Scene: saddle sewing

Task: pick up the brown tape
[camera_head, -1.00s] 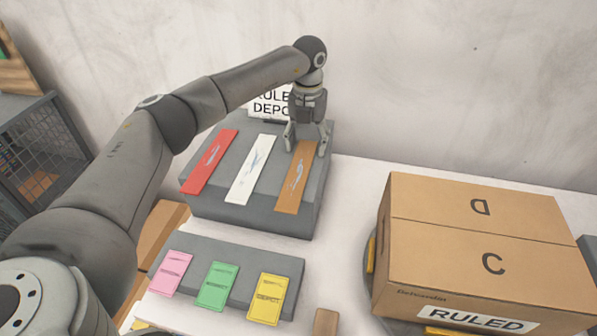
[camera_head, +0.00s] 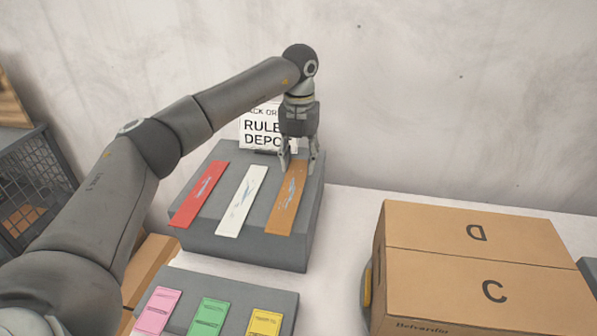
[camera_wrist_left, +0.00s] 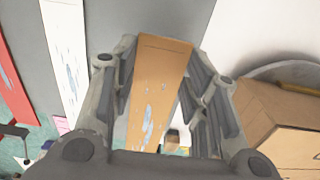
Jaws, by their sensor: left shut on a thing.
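The brown tape (camera_head: 287,202) is a flat brown strip with pale blue marks. It lies at the right end of a grey block (camera_head: 250,244), beside a white strip (camera_head: 241,200) and a red strip (camera_head: 198,194). My left gripper (camera_head: 299,166) points down at the far part of the brown tape and is shut on it, one finger along each long side. In the left wrist view, the brown tape (camera_wrist_left: 158,85) runs between the two fingers. I cannot tell whether it is clear of the block. My right gripper is not in view.
A sign (camera_head: 258,130) stands behind the block. Pink (camera_head: 157,310), green (camera_head: 208,316) and yellow (camera_head: 264,325) cards rest on a lower grey block in front. A large cardboard box (camera_head: 480,262) stands at right. White table surface is bare between block and box.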

